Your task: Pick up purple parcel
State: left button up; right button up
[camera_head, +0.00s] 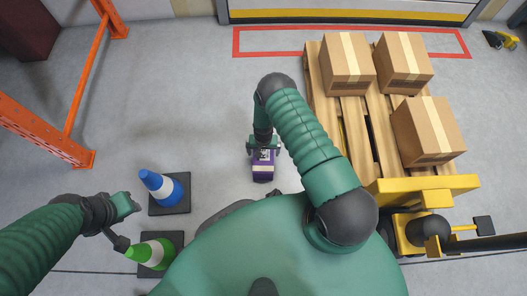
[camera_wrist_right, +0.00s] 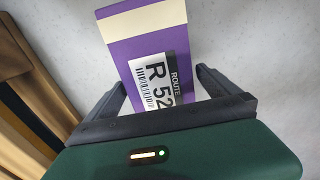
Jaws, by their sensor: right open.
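The purple parcel (camera_head: 263,173) is below my right gripper (camera_head: 263,148) in the head view, over the grey floor. In the right wrist view the parcel (camera_wrist_right: 190,38) shows a cream band and a white label reading "ROUTE" and "R 52". My right gripper (camera_wrist_right: 160,88) is open, its two dark fingers on either side of the parcel's near end. I cannot tell whether either finger touches it. The palm hides part of the label. My left gripper (camera_head: 128,206) is at the left, beside the blue cone, away from the parcel; its jaws are not clear.
A wooden pallet (camera_head: 357,135) with several brown boxes stands at right, on a yellow pallet truck (camera_head: 425,190). A blue-and-white cone (camera_head: 160,186) and a green one (camera_head: 150,252) stand at left. An orange rack (camera_head: 45,132) is far left.

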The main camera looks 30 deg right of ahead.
notch_tip(320, 180, down, 4)
jog(key=shift+s+f+b, duration=0.1)
jog(key=shift+b, duration=0.85)
jog(key=shift+r, duration=0.2)
jog(key=shift+c, duration=0.3)
jog(key=c, duration=1.7)
jog(key=shift+c, duration=0.9)
pick_arm(q)
jog(key=x, duration=0.3)
jog(key=shift+s, duration=0.35)
pick_arm(e)
jog(key=shift+r, duration=0.1)
